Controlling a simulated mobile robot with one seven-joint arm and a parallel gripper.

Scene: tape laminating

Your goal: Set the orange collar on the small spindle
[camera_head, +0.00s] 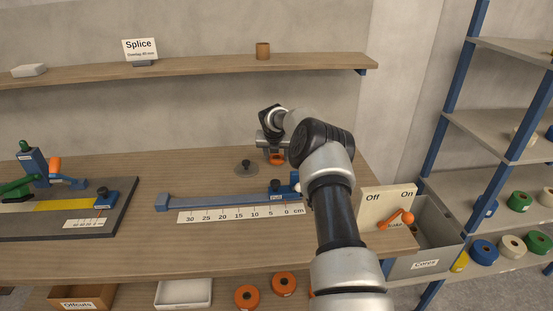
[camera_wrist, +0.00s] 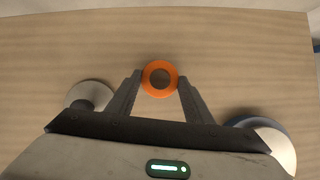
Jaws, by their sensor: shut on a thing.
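A round grey base with a dark knobbed post (camera_head: 245,166), which looks like the small spindle, stands on the bench left of the collar. It also shows in the wrist view (camera_wrist: 88,95), left of my left finger, apart from the collar.
A white disc with a blue rim (camera_wrist: 268,138) lies right of my gripper. A blue rail (camera_head: 220,202) and a centimetre scale (camera_head: 240,214) run along the bench in front. An Off/On panel (camera_head: 385,208) stands at the right. The bench behind the collar is clear.

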